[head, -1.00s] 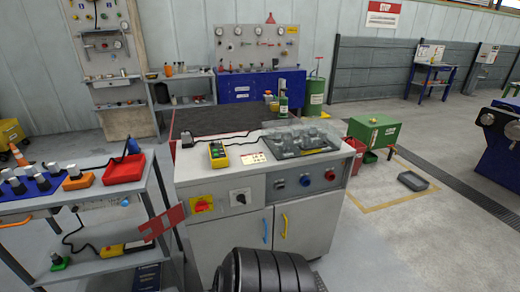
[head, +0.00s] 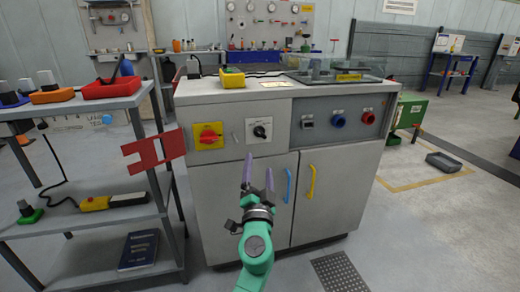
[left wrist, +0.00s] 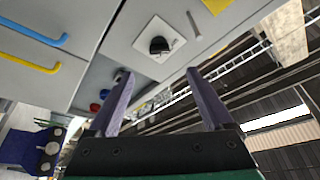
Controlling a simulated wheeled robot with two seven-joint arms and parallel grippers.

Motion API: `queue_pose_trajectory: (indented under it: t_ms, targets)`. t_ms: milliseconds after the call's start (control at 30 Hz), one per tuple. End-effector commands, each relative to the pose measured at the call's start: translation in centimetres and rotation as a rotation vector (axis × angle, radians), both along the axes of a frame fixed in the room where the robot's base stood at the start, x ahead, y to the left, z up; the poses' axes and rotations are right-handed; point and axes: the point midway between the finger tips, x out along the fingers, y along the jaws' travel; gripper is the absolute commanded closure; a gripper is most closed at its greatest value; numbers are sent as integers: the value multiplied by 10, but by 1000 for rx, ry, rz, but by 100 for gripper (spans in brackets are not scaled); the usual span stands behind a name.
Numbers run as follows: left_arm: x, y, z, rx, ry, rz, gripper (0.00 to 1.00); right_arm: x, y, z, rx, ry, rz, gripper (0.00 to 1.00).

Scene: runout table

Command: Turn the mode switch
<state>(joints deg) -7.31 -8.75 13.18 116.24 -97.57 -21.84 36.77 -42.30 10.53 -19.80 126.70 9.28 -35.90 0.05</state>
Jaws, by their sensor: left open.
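The mode switch (head: 259,130) is a black rotary knob on a white square plate, on the grey cabinet front. It also shows in the left wrist view (left wrist: 159,45), above and between the fingertips. My left gripper (head: 257,172) has two purple fingers, open and empty, pointing up in front of the cabinet and a little below the switch. It appears apart from the knob. In the left wrist view its fingers (left wrist: 158,80) are spread wide. My right gripper is not in view.
A red switch on a yellow plate (head: 208,135) sits left of the mode switch. Blue (head: 338,120) and red (head: 367,117) knobs are to the right. Blue (head: 289,185) and yellow (head: 310,181) door handles are below. A grey shelf cart (head: 128,250) stands close on the left.

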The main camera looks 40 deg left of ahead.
Motion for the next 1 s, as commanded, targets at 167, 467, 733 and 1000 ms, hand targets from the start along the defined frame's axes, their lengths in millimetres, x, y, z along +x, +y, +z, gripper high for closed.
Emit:
queue_pose_trajectory:
  t_ms: [167,467,733,1000]
  targets:
    - [36,28,20,0,-2,0,15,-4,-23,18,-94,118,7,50]
    - [87,69,33,1,1,-1,15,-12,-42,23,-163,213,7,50]
    - [94,75,35,-2,3,-3,15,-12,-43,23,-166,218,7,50]
    - [94,75,34,-2,3,-3,88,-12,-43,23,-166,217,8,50]
